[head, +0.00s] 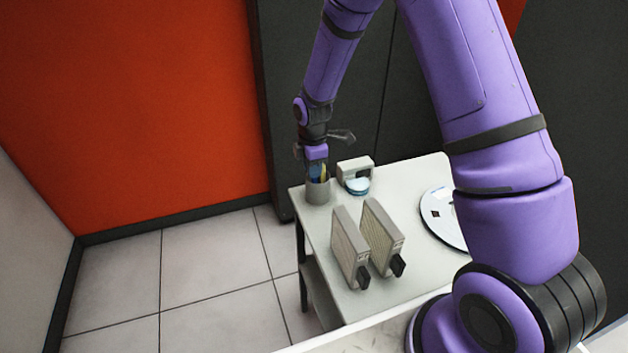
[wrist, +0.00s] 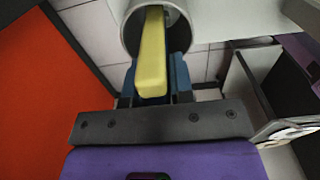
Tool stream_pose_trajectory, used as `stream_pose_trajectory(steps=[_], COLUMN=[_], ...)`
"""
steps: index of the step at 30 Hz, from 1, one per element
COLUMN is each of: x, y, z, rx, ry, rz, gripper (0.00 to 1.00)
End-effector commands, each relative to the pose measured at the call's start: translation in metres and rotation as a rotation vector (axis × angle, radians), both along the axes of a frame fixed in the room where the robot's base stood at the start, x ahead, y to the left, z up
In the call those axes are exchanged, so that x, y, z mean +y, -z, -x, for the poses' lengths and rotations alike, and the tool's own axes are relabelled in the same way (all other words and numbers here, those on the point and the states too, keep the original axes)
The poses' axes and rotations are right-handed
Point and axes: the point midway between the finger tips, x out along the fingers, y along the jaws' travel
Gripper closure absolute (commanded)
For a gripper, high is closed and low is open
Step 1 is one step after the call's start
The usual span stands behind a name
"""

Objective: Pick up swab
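The swab appears to be the yellow, blocky stick (wrist: 152,60) standing in a light grey cup (head: 317,194) at the far left corner of the table. The cup's round rim also shows at the top of the wrist view (wrist: 187,25). My gripper (head: 317,171) points down over the cup. Its blue fingers (wrist: 153,80) lie on either side of the yellow stick in the wrist view. The stick covers the gap between them, so I cannot tell whether they press on it. The stick's lower end is hidden inside the cup.
Two upright beige boxes with black tabs (head: 365,245) stand mid-table. A white disc (head: 440,218) lies farther right. Dark cabinets (head: 330,100) rise behind the table (head: 410,180).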

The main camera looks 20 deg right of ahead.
Motion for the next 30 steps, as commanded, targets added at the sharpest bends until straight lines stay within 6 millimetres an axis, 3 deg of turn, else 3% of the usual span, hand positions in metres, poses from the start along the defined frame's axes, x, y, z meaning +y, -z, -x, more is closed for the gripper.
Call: stream_pose_trajectory(steps=[1,3,17,23,30], x=[0.0,0.0,0.0,0.0,0.0], y=[0.0,0.0,-0.009,-0.033,-0.075], z=[0.0,0.0,-0.001,-0.001,-0.001], rx=[0.0,0.0,-0.003,-0.004,-0.005], ry=[0.0,0.0,0.0,0.0,0.001], rz=[0.0,0.0,-0.001,0.0,-0.001], gripper=[0.9,1.0,1.0,1.0,1.0])
